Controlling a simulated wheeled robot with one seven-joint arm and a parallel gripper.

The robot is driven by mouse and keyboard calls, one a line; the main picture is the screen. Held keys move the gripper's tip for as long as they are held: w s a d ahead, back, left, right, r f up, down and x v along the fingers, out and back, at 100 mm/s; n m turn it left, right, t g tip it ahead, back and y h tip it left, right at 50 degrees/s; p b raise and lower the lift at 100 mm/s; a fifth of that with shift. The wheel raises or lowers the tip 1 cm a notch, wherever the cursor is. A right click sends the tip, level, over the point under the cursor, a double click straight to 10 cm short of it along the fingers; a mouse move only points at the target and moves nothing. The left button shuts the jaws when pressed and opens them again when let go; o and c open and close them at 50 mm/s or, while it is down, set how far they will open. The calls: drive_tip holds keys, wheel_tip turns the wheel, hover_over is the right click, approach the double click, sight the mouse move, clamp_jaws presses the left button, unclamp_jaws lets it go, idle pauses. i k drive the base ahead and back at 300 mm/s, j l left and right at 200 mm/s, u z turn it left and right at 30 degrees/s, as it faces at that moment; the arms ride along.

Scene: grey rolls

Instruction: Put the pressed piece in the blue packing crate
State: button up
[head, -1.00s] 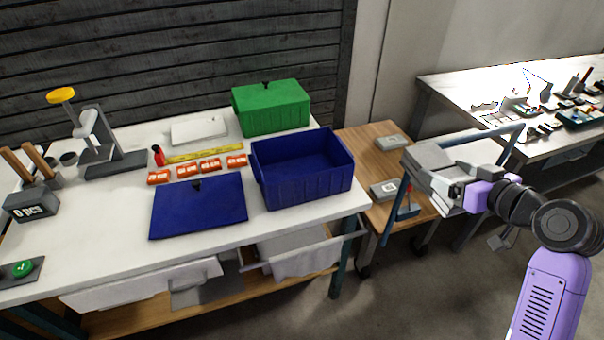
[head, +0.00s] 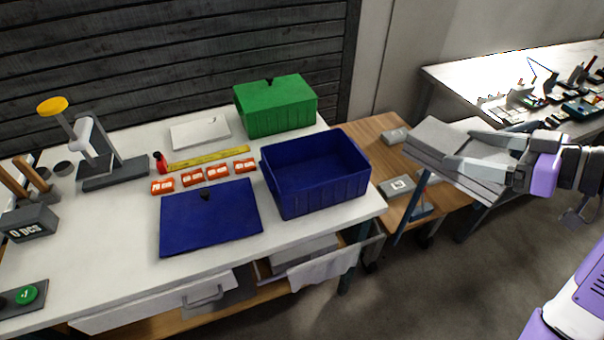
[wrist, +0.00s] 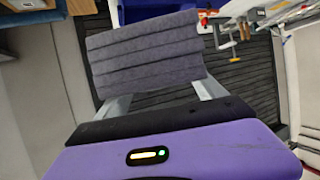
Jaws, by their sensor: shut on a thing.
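The blue packing crate (head: 313,197) stands open at the right end of the white table, and the inside that I can see looks empty. Its likely lid, a flat blue panel with a dark knob (head: 210,222), lies to its left. My gripper (head: 450,168) is shut on a grey slab, the pressed piece (head: 430,139), in the air right of the crate and apart from it. In the wrist view the piece (wrist: 145,52) shows a ridged grey face between the two fingers (wrist: 160,95).
A green box (head: 276,108) stands behind the crate. Orange labelled packs (head: 205,174), a yellow ruler (head: 208,159) and a press with a yellow knob (head: 95,140) are to the left. A wooden side table (head: 372,137) holds grey blocks. A cluttered bench is at the far right.

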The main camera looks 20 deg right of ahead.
sight(315, 179)
drive_tip(key=i+j, duration=0.35)
drive_tip(key=i, duration=0.2)
drive_tip(key=i+j, duration=0.35)
drive_tip(key=i, duration=0.15)
